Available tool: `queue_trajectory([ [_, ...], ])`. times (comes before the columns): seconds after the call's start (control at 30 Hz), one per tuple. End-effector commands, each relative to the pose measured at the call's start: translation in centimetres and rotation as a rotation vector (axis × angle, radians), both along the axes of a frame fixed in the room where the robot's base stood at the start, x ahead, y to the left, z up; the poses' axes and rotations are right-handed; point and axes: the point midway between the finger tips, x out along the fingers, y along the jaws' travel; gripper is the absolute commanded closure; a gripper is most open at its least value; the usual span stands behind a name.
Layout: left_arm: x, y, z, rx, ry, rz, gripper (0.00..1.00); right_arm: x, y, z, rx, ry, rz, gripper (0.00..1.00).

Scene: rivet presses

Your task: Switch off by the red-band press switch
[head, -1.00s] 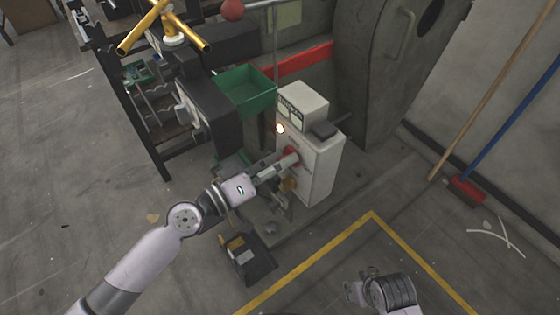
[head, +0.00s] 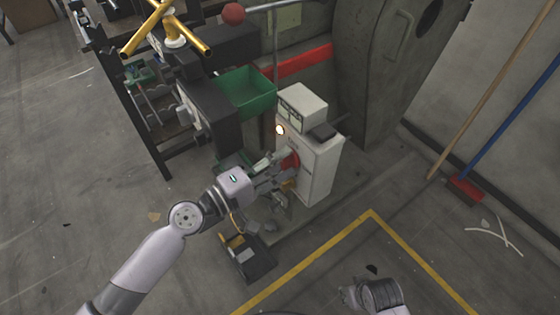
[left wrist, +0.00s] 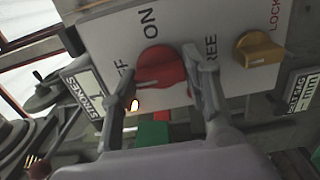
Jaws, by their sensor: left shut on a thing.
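The red switch knob (head: 290,160) is on the front of the white control box (head: 319,170) of the press with the red band (head: 300,62). In the left wrist view the red knob (left wrist: 160,70) sits near the printed words ON and OFF; I cannot tell which its pointer marks. My left gripper (head: 284,166) is shut on the knob, with one finger (left wrist: 158,66) on each side of it in the wrist view. A lamp (head: 280,129) on the box glows. My right gripper (head: 351,296) hangs low over the floor, its fingers unclear.
A yellow knob (left wrist: 258,50) marked FREE and LOCK is close beside the red one. A green bin (head: 247,92) stands left of the box. A dark tray (head: 248,262) lies on the floor below. A broom (head: 468,190) leans at the right.

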Motion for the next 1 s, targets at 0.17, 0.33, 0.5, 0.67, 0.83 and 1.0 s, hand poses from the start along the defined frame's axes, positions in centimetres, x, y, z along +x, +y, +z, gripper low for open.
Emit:
queue_trajectory([
  [0.17, 0.05, 0.06, 0.00, -0.012, 0.016, 0.002, 0.85, -0.18, 0.06, -0.39, 0.002, 0.003, -0.001, 0.67],
  [0.33, 0.04, 0.06, -0.01, -0.014, 0.019, 0.002, 0.85, -0.14, 0.07, -0.38, 0.002, 0.003, -0.001, 0.67],
  [0.5, 0.04, 0.06, -0.02, -0.014, 0.019, 0.002, 0.85, -0.09, 0.08, -0.31, 0.002, 0.002, -0.001, 0.67],
  [0.67, 0.03, 0.05, -0.02, -0.014, 0.019, 0.002, 0.48, -0.06, 0.07, -0.25, 0.002, 0.002, -0.001, 0.67],
  [0.83, 0.02, 0.03, -0.02, -0.012, 0.017, 0.001, 0.37, -0.03, 0.07, -0.22, 0.001, 0.001, -0.001, 0.67],
  [1.0, 0.00, 0.01, -0.01, -0.012, 0.017, 0.001, 0.37, -0.02, 0.06, -0.21, 0.001, 0.001, -0.001, 0.67],
])
